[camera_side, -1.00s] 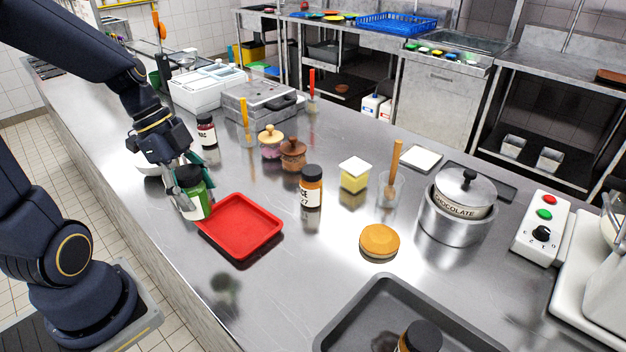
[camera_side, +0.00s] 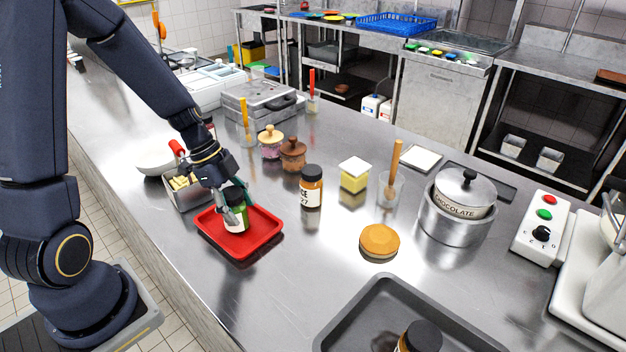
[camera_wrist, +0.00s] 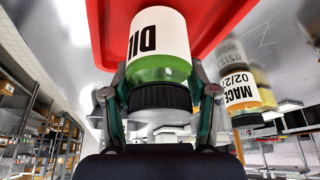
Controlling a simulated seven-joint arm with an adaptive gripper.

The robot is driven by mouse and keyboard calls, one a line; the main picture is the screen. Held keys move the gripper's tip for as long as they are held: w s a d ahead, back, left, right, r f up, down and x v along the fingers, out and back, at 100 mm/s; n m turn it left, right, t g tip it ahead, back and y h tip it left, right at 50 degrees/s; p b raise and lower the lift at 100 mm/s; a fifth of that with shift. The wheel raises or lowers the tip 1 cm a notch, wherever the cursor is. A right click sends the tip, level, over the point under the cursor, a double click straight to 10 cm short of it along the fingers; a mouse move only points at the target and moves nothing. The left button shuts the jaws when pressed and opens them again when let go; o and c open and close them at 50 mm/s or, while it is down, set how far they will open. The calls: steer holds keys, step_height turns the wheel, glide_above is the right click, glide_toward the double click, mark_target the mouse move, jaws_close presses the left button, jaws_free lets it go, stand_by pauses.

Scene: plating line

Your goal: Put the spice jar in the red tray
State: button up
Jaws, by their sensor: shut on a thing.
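The spice jar (camera_side: 235,212) is a green jar with a dark lid and a white label. It stands within the outline of the red tray (camera_side: 266,243), at or just above its floor; I cannot tell if it touches. My gripper (camera_side: 232,205) is shut on the jar near its lid. In the wrist view the jar (camera_wrist: 160,45) sits between the fingers of my gripper (camera_wrist: 160,92), its label reading "DIL" with the rest cut off. The red tray (camera_wrist: 105,40) shows behind it.
An orange-brown jar (camera_side: 311,188) with a dark lid stands right of the tray. A metal container (camera_side: 190,195) with yellow pieces is close behind its left side. Lidded small pots (camera_side: 292,155) stand farther back. A grey baking tray (camera_side: 350,325) lies at the front right.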

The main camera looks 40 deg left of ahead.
steer(key=shift+f, duration=0.15)
steer(key=o, duration=1.4)
steer(key=shift+c, duration=0.2)
steer(key=v, duration=1.2)
steer(key=s+d+r+n+t+y, duration=0.3)
steer(key=s+d+r+n, duration=0.5)
steer(key=n, duration=0.5)
steer(key=shift+s+d+r+t+y, duration=0.4)
steer(key=shift+s+d+y, duration=0.05)
steer(key=shift+s+y, duration=0.15)
